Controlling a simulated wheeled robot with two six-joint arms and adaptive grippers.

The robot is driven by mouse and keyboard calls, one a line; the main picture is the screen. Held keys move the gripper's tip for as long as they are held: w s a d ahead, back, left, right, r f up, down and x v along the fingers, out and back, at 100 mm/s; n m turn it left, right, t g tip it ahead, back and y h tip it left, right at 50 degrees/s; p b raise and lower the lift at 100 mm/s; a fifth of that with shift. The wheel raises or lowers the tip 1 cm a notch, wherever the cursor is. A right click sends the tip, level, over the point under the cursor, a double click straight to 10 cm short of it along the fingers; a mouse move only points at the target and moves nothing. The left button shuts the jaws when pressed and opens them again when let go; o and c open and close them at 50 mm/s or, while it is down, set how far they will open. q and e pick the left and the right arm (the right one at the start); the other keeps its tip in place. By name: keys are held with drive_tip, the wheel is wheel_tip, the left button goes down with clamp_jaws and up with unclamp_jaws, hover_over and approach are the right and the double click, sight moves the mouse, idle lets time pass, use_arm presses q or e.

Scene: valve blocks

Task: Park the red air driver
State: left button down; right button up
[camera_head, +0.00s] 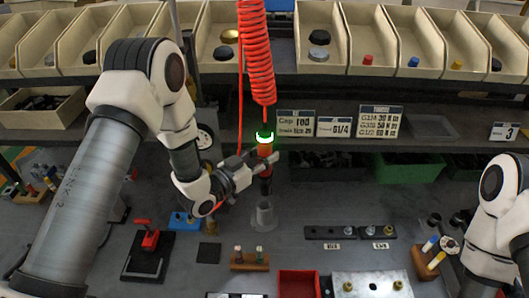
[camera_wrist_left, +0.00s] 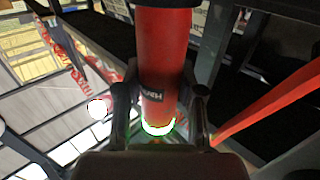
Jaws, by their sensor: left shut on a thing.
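The red air driver (camera_head: 265,151) hangs upright from a coiled red hose (camera_head: 257,55) in the head view, with a lit green-white ring near its top and a dark lower end. My left gripper (camera_head: 266,164) is shut around its body. In the left wrist view the driver's red body (camera_wrist_left: 163,55) stands between the two fingers (camera_wrist_left: 160,112). A grey cone-shaped holder (camera_head: 264,214) stands on the bench just below the driver's lower end. A small gap seems to lie between them. My right arm shows at the right edge, but I cannot make out its gripper.
A red-handled clamp (camera_head: 148,238), a blue block (camera_head: 184,221) and a wooden block with pegs (camera_head: 249,261) stand nearby. A red tray (camera_head: 298,284) and a metal plate (camera_head: 371,285) lie in front. Parts bins (camera_head: 398,40) line the back shelf.

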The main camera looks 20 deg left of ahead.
sight(261, 192)
use_arm(q)
drive_tip(key=shift+a, duration=0.2)
drive_tip(key=shift+f+b, duration=0.25)
drive_tip(key=shift+b, duration=0.2)
drive_tip(key=f+b, duration=0.3)
drive_tip(key=shift+d+f, duration=0.2)
drive_tip(key=shift+f, duration=0.1)
drive_tip(key=shift+a+f+b, duration=0.1)
drive_tip(key=shift+f+b, duration=0.25)
drive_tip(key=shift+r, duration=0.15)
idle(0.3)
drive_tip(key=shift+f+b, duration=4.25)
drive_tip(key=shift+f, duration=0.55)
